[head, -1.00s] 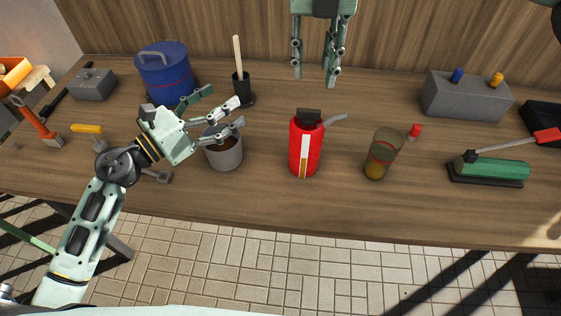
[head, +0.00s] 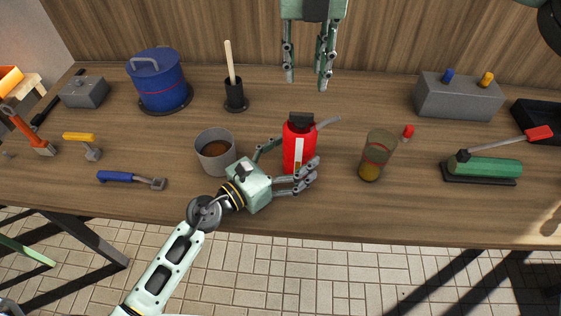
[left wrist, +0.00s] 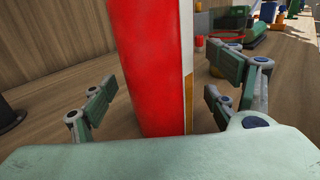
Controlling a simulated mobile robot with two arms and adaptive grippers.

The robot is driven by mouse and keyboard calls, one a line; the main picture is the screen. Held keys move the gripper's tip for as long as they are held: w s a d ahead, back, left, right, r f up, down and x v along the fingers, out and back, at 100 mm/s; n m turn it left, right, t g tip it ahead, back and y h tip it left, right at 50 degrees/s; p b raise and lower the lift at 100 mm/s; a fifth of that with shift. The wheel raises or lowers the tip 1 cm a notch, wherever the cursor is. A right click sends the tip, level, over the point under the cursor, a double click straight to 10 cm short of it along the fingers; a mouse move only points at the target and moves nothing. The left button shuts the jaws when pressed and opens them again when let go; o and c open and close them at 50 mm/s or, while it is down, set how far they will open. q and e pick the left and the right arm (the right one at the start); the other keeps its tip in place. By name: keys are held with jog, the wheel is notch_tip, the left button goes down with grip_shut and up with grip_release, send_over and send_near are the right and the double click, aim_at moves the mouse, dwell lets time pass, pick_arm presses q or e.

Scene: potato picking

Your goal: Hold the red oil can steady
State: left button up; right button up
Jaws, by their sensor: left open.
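The red oil can (head: 299,143) stands upright on the wooden workbench, with a black cap, a grey spout pointing right and a white label. My left gripper (head: 285,163) is low beside it, its open fingers reaching around the can from the left and front. In the left wrist view the can (left wrist: 150,65) fills the middle, between the open fingers (left wrist: 165,95); the fingers look apart from it. My right gripper (head: 306,80) hangs open and empty above the bench behind the can, fingers pointing down.
A glass jar (head: 376,157) stands right of the can, near a small red cap (head: 408,131). A blue pot (head: 160,82) and a black holder (head: 235,97) are behind. Bench surface between can and jar is clear.

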pick_arm(q)
jog(key=shift+x, duration=1.15)
